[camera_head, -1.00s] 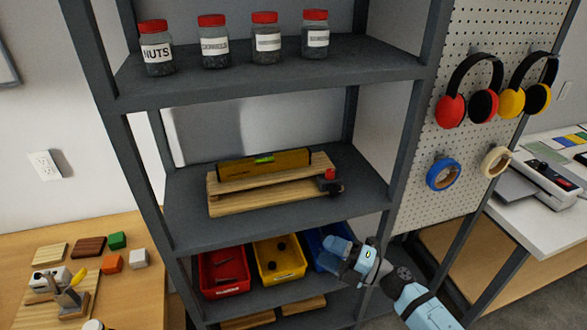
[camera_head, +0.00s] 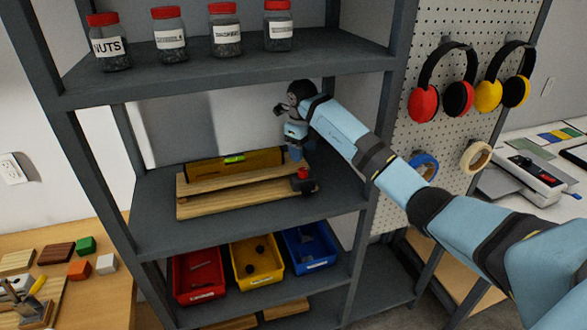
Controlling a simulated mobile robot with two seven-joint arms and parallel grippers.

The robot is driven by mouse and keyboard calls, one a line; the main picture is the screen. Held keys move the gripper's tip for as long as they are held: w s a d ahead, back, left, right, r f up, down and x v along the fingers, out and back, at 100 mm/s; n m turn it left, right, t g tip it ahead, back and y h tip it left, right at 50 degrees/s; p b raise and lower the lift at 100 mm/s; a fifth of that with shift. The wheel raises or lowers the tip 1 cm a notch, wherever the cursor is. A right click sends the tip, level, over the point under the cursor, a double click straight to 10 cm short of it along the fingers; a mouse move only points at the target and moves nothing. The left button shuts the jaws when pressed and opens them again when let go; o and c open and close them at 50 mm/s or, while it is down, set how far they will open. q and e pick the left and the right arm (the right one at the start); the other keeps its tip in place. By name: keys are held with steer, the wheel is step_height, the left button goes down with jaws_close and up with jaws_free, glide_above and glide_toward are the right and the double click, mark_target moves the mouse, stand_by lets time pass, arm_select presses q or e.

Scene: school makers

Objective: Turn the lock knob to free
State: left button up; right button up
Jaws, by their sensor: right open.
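The lock knob, a small red knob (camera_head: 303,173) on a black mount, stands at the right end of a wooden fixture (camera_head: 215,208) on the middle shelf. A yellow spirit level (camera_head: 233,166) lies on the fixture's upper board. My left gripper is out of view.
Labelled jars with red lids (camera_head: 227,33) stand on the upper shelf (camera_head: 240,75), above my right arm. The shelf post (camera_head: 382,140) is close beside my forearm. Red, yellow and blue bins (camera_head: 310,262) sit below. Ear defenders hang on the pegboard (camera_head: 408,120) at right.

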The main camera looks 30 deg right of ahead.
mark_target(303, 170)
step_height(303, 170, down, 7)
steer(key=shift+d+r+p, duration=0.1)
steer(key=shift+p, duration=0.35)
steer(key=c, duration=0.9)
